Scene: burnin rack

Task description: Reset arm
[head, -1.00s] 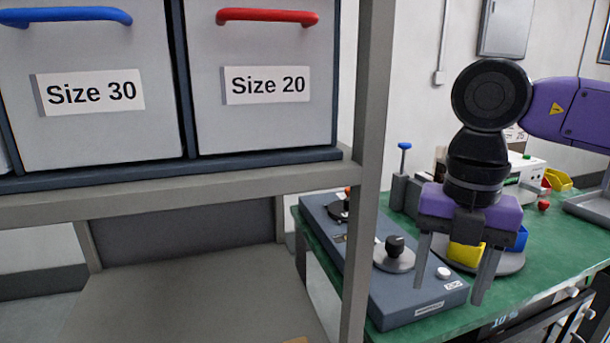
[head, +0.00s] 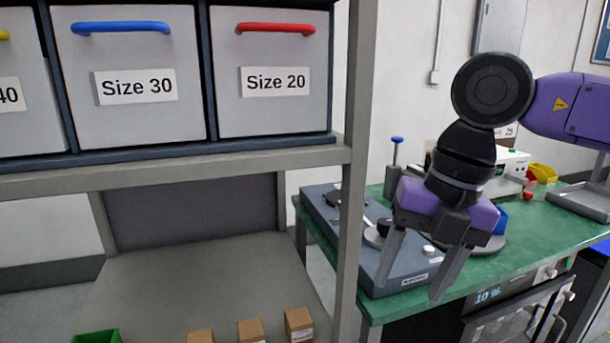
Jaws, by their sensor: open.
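My gripper (head: 415,280) hangs at the right of the head view on my purple and black arm. Its two grey fingers point down and stand apart, with nothing between them. In the picture it is in front of the green bench and overlaps a blue-grey fixture box (head: 326,226) on that bench. The gripper hides part of the box and of a round tray behind it.
A rack shelf (head: 200,172) at left bears drawers labelled Size 30 (head: 135,110) and Size 20 (head: 272,108). Its post (head: 352,250) stands left of my gripper. Small cardboard boxes (head: 299,323) and a green bin (head: 96,337) sit lower down. An oven (head: 510,305) is under the green bench (head: 560,240).

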